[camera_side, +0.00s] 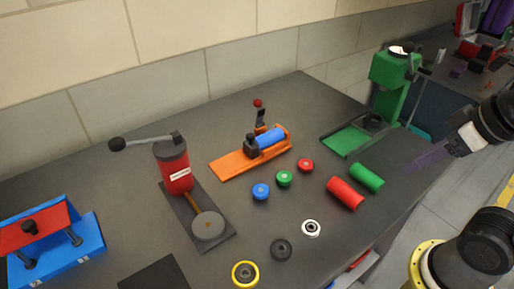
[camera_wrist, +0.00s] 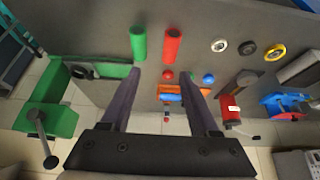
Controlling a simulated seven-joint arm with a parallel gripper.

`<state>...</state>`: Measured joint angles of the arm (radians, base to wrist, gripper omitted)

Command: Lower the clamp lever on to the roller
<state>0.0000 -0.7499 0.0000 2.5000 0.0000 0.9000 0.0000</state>
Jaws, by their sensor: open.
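The orange clamp base (camera_side: 230,167) lies on the dark bench in the side view, near its back edge. The blue roller (camera_side: 271,137) lies on it. The clamp lever (camera_side: 260,116) stands raised behind the roller, with a red knob (camera_side: 258,103) on top. In the wrist view the blue roller (camera_wrist: 169,97) shows small between the fingers, far off; the lever is too small there to make out surely. My gripper (camera_side: 408,168) is at the right, beyond the bench edge and well apart from the lever. Its purple fingers are open and empty (camera_wrist: 161,74).
Red (camera_side: 345,193) and green (camera_side: 366,177) cylinders lie between my gripper and the clamp, with several small knobs and rings nearby. A green press (camera_side: 390,70) stands at the back right. A red press (camera_side: 174,168) and blue fixture (camera_side: 85,240) stand left.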

